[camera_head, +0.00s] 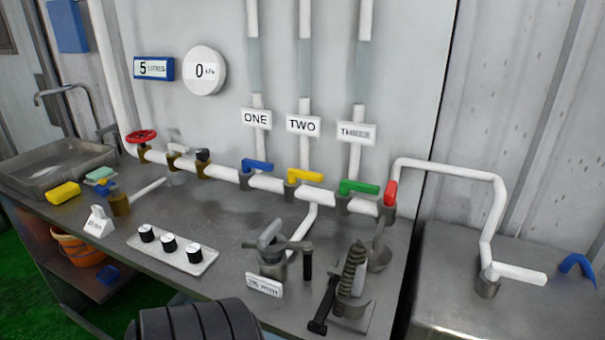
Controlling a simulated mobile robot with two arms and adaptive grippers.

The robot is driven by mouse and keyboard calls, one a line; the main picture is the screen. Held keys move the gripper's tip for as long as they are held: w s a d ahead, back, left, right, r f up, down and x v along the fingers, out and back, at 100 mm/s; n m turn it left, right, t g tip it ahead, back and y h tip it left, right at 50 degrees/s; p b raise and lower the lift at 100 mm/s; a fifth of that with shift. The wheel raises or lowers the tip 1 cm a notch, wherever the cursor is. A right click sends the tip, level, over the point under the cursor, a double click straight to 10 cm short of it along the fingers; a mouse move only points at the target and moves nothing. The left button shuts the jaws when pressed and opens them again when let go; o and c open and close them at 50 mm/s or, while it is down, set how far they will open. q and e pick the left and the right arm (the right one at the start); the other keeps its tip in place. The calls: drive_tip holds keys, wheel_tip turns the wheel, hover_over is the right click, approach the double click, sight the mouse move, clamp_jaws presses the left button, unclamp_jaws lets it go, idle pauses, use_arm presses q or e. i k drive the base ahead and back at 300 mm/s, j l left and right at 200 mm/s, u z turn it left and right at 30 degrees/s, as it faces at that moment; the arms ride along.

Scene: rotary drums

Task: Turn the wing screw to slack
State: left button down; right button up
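A grey wing-shaped screw head (270,233) sits on top of a small dark metal fitting (273,262) at the front middle of the bench. The fitting has a crossbar with a dark hanging handle (308,266) at its right. A small white label (264,285) stands in front of it; its text is too small to read surely. Whether the screw is tight or slack cannot be told.
A coil spring device (352,270) with a black lever stands close right of the fitting. A white tray with black knobs (172,250) lies to the left. White pipes with blue, yellow, green (360,187) and red handles run behind.

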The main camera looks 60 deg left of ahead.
sight(268, 237)
drive_tip(key=k+u, duration=0.1)
drive_tip(key=u, duration=0.35)
drive_tip(key=j+u, duration=0.15)
drive_tip(key=u, duration=0.3)
drive_tip(key=k+j+u, duration=0.1)
drive_tip(key=u, duration=0.35)
drive_tip(key=j+u, duration=0.15)
drive_tip(key=u, duration=0.3)
